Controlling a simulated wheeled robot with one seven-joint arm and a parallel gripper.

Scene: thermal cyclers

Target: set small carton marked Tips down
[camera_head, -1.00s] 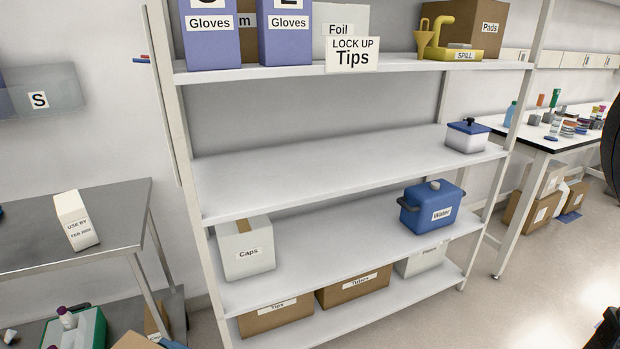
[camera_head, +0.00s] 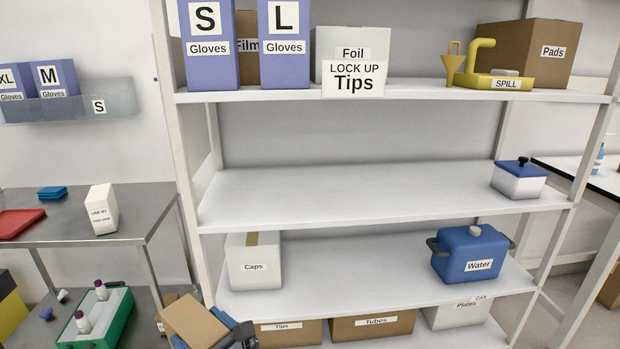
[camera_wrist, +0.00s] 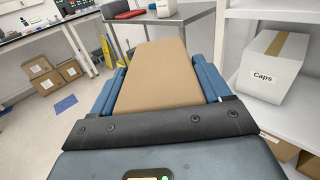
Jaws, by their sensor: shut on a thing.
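My gripper (camera_head: 202,328) is shut on a small brown carton (camera_head: 188,318), held tilted in the air at the bottom of the head view, in front of the shelving's left side. The carton (camera_wrist: 152,72) also shows between the blue fingers of my gripper (camera_wrist: 160,84) in the wrist view. No marking shows on its visible faces. Another brown carton marked Tips (camera_head: 290,335) stands on the bottom shelf, left of the Tubes carton (camera_head: 372,325). A sign reading LOCK UP Tips (camera_head: 353,80) is at the top shelf's front edge, before the Foil box.
The middle shelf (camera_head: 350,190) is bare except for a blue-lidded white container (camera_head: 518,180) at its right. Below it, the Caps box (camera_head: 254,262) and blue Water pot (camera_head: 470,255) leave a wide gap. A steel table (camera_head: 80,222) stands left.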

